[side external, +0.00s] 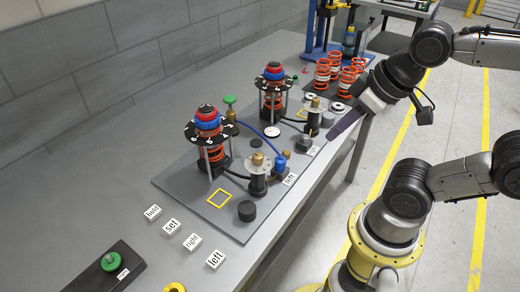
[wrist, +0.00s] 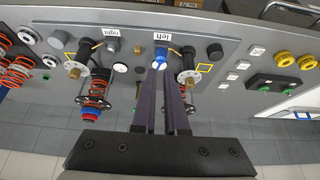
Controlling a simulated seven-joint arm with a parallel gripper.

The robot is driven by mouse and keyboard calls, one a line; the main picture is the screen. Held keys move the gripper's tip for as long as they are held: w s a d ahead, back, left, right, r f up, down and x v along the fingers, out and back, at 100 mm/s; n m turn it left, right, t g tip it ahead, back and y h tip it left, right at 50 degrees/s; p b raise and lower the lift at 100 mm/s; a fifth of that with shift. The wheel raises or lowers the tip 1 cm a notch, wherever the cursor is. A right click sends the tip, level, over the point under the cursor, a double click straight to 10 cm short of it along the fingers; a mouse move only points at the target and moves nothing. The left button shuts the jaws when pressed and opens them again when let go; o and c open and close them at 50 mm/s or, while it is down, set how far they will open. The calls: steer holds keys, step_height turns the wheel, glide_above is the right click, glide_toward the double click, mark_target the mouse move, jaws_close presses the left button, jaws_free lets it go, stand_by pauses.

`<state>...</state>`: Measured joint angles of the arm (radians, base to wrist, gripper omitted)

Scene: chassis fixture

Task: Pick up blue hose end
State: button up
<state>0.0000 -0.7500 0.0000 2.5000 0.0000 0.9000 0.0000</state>
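The blue hose end (side external: 280,163) is a small blue fitting beside the left brass-topped black cylinder (side external: 257,173), near the "left" label. A blue hose (side external: 252,132) runs from it back towards the green-capped post. In the wrist view the blue hose end (wrist: 160,54) lies just beyond my fingertips. My gripper (side external: 334,138) has long dark purple fingers and is above the table's right edge, apart from the hose end. In the wrist view my gripper (wrist: 163,72) shows a narrow gap between its fingers, with nothing held.
Two spring strut assemblies (side external: 208,140) (side external: 273,88) stand on the grey plate (side external: 185,182). The right cylinder (side external: 314,112) is near my gripper. White word blocks (side external: 172,226) lie in front. Several orange springs (side external: 322,72) stand at the back. Bare table lies left of the plate.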

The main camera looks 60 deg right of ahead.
steer(key=o, duration=0.9)
steer(key=shift+c, duration=0.2)
step_height(320, 180, up, 2)
steer(key=w+r+m+g, duration=0.1)
steer(key=w+m, duration=0.1)
steer(key=m, duration=0.8)
steer(key=m+g, duration=0.4)
steer(key=m, duration=0.4)
glide_toward(281, 159)
steer(key=shift+g, duration=0.3)
step_height(281, 159, down, 5)
steer(key=shift+w+r, duration=0.1)
steer(key=shift+w+f, duration=0.2)
steer(key=shift+f, duration=2.55)
